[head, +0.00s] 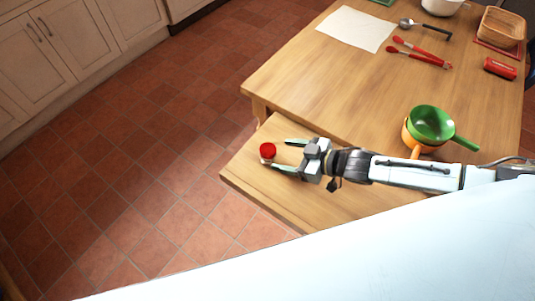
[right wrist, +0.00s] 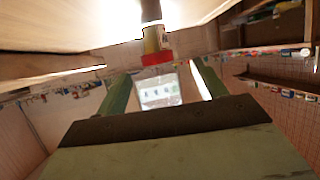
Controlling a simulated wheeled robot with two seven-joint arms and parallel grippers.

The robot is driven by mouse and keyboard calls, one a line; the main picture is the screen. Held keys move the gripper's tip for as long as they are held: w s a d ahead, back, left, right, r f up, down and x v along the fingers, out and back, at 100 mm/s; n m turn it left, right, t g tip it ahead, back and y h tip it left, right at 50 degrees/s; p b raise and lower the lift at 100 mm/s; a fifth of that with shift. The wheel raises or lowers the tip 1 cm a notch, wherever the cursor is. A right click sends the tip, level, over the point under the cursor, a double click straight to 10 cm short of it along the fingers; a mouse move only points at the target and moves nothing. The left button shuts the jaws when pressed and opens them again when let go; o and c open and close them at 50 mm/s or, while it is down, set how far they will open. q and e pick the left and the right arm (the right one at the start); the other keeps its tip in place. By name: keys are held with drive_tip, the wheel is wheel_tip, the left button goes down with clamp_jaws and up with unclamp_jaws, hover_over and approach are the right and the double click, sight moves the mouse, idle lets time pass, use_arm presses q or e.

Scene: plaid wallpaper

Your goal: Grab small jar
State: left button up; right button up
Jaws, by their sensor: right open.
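The small jar (head: 264,158) has a red lid and stands near the left edge of the low wooden surface in the head view. It also shows in the right wrist view (right wrist: 153,39), where its red lid points down in the picture. My right gripper (head: 281,153) is open, with its green fingers pointing left towards the jar. The jar is at or just past the fingertips, roughly in line with the gap between them. In the right wrist view the two fingers (right wrist: 160,76) are spread and nothing is held. My left gripper is not in view.
A green pan (head: 431,122) sits on an orange pan (head: 408,137) close behind my right forearm. The higher table (head: 330,85) holds a white sheet (head: 355,29), red tongs (head: 420,55), a ladle (head: 428,27) and a basket (head: 500,28). Tiled floor lies left.

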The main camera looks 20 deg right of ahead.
sight(269, 149)
drive_tip(key=shift+x, duration=0.8)
drive_tip(key=b+x, duration=0.1)
drive_tip(key=x, duration=0.3)
drive_tip(key=shift+w+r, duration=0.1)
drive_tip(key=shift+w, duration=0.25)
drive_tip(key=shift+w+a, duration=0.2)
drive_tip(key=shift+a, duration=0.05)
drive_tip(key=c, duration=0.6)
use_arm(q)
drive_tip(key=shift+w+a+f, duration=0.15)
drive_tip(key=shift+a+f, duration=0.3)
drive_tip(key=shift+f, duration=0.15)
use_arm(e)
drive_tip(key=shift+w, duration=0.1)
drive_tip(key=c, duration=0.6)
